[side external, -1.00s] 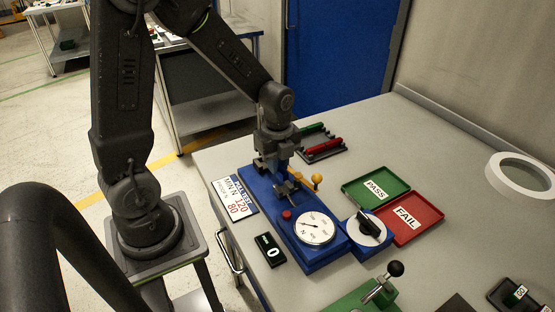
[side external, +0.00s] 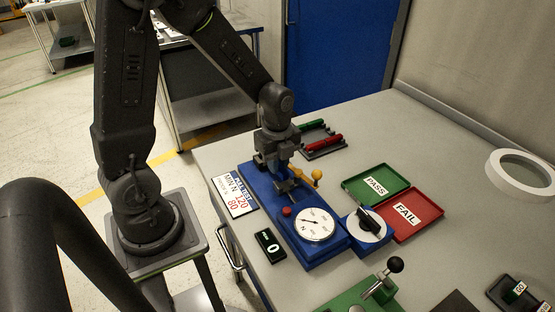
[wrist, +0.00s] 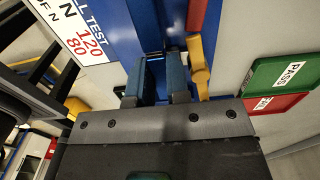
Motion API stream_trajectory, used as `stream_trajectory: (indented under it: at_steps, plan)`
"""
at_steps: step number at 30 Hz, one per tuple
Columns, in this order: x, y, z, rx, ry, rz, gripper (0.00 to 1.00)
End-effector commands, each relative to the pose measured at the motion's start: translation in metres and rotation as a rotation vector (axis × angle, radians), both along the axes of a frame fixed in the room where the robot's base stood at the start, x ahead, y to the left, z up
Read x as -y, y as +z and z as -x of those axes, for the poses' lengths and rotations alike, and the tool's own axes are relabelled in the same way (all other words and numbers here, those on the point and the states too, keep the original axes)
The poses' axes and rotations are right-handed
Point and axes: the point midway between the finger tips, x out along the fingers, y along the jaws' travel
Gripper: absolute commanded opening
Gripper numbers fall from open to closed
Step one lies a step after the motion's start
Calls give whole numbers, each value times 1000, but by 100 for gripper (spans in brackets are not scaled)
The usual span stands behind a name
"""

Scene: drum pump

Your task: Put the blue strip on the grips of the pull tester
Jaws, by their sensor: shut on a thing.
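The pull tester (side external: 325,252) is a blue block with a white dial, a red button and a yellow-knobbed lever (side external: 316,175). Its metal grips (side external: 291,186) are behind the dial and partly hidden. My gripper (side external: 283,170) is low over the grips, pointing down. A blue piece, which looks like the blue strip (side external: 284,151), shows at my jaws. In the wrist view my gripper (wrist: 157,78) is shut, with two dark blue-grey fingers beside the yellow lever. The strip is hard to tell from the blue tester there. Whether it touches the grips is unclear.
A rack (side external: 325,153) with red and green strips stands behind. A green PASS tray (side external: 375,184) and a red FAIL tray (side external: 413,213) lie to the right. A limits sign (side external: 235,195) lies left, a small black display (side external: 270,244) in front.

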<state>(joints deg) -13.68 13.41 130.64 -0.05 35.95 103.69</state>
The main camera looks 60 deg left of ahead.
Motion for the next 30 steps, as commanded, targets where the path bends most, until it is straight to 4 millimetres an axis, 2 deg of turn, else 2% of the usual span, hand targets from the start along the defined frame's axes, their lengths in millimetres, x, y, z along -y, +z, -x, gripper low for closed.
stream_trajectory:
  at_steps: [15, 30]
  plan:
    - [0, -3, 0, 0, 0, 0, 0]
    - [0, -15, 0, -1, 0, 0, 0]
